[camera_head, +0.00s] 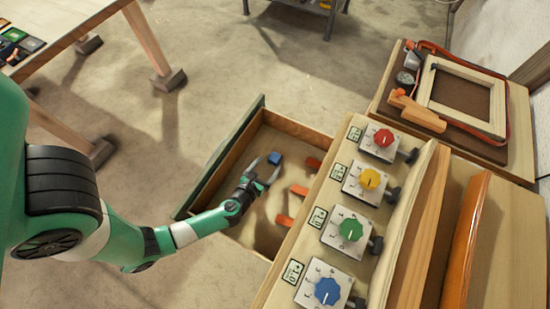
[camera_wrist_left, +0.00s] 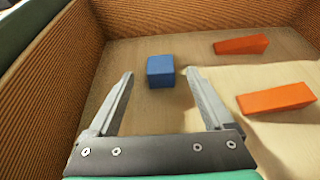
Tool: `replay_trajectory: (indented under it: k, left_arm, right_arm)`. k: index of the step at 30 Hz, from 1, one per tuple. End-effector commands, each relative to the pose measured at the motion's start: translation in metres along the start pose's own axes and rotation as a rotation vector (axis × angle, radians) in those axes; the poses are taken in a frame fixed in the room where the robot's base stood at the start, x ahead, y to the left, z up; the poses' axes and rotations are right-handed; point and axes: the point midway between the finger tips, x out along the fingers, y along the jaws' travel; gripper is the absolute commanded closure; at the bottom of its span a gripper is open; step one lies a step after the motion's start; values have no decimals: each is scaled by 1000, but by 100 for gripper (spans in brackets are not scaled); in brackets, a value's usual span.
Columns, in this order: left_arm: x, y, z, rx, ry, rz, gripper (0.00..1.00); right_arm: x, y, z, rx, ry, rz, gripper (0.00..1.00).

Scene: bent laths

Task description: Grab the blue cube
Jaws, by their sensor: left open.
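The blue cube (camera_head: 275,158) lies on the floor of an open drawer (camera_head: 222,165), near its far end in the head view. In the left wrist view the blue cube (camera_wrist_left: 160,71) sits ahead of the fingertips, between their lines and apart from both. My left gripper (camera_head: 264,168) reaches into the drawer with its fingers spread. The left wrist view shows both fingers of this gripper (camera_wrist_left: 158,74) open with nothing between them. My right gripper is in neither view.
Orange wedge-like blocks (camera_wrist_left: 242,45) (camera_wrist_left: 276,98) lie in the drawer to the cube's right. Wooden drawer walls (camera_wrist_left: 55,75) enclose the space. A workbench with coloured dials (camera_head: 350,229) stands right of the drawer. Bare floor (camera_head: 215,75) lies beyond.

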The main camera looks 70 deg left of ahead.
Motion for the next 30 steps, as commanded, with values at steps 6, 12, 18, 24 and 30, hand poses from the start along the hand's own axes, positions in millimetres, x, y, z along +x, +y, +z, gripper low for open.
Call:
replay_trajectory:
  k: [6,12,18,24,30]
  left_arm:
    - [9,0,0,-1,0,0,15]
    - [42,0,-1,-3,-2,2,15]
    - [58,0,0,1,0,-1,15]
    - [57,0,1,1,0,-2,22]
    - [57,0,1,1,0,-2,58]
  right_arm:
    - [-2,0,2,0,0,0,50]
    - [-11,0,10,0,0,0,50]
    - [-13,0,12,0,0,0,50]
    - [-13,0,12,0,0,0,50]
    - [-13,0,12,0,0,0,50]
